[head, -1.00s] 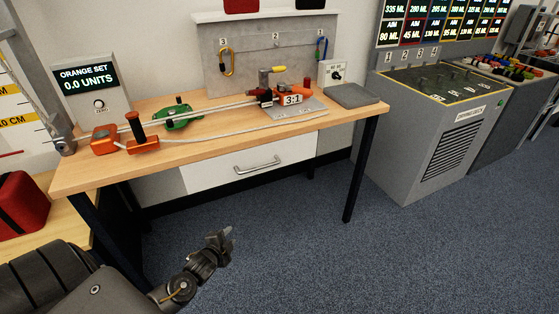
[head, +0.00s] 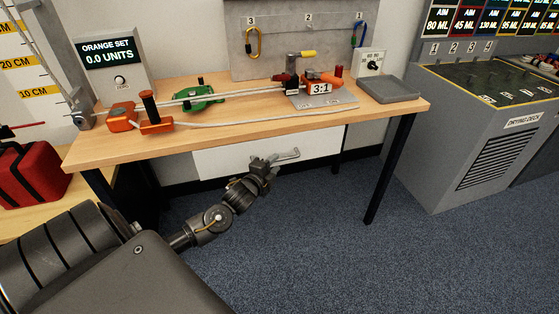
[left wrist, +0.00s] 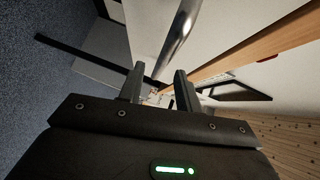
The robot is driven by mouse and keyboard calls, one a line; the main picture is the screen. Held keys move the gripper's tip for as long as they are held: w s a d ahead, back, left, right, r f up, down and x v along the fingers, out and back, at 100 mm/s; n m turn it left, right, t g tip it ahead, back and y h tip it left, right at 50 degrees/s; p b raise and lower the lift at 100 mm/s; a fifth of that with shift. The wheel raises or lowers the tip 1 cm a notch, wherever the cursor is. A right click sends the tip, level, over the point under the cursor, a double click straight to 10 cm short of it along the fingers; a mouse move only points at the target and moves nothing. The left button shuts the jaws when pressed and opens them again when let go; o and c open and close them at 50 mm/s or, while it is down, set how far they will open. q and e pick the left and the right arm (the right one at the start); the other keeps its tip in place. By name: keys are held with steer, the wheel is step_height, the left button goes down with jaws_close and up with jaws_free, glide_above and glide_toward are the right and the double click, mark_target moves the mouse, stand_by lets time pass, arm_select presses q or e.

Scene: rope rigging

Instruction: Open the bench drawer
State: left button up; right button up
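The white drawer front (head: 220,162) is under the wooden bench top and looks closed. Its metal bar handle (head: 289,155) shows just right of my left gripper (head: 268,165), which covers the handle's left part. In the left wrist view, the handle (left wrist: 180,35) is a shiny bar that runs down toward the space between the fingertips. My left gripper (left wrist: 159,80) has its two fingers apart there, with a gap between them. I cannot tell whether the bar is fully between the fingers or touching them. My right gripper is not in view.
The bench top (head: 235,127) hangs over the drawer, close above my left gripper. A dark bench leg (head: 390,168) stands to the right. Rope gear, including a green device (head: 203,98), lies on the bench. The blue floor (head: 310,240) in front is clear.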

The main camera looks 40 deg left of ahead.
mark_target(278, 161)
arm_select(q)
steer(key=shift+x, duration=1.9)
steer(key=shift+c, duration=0.4)
jaws_close()
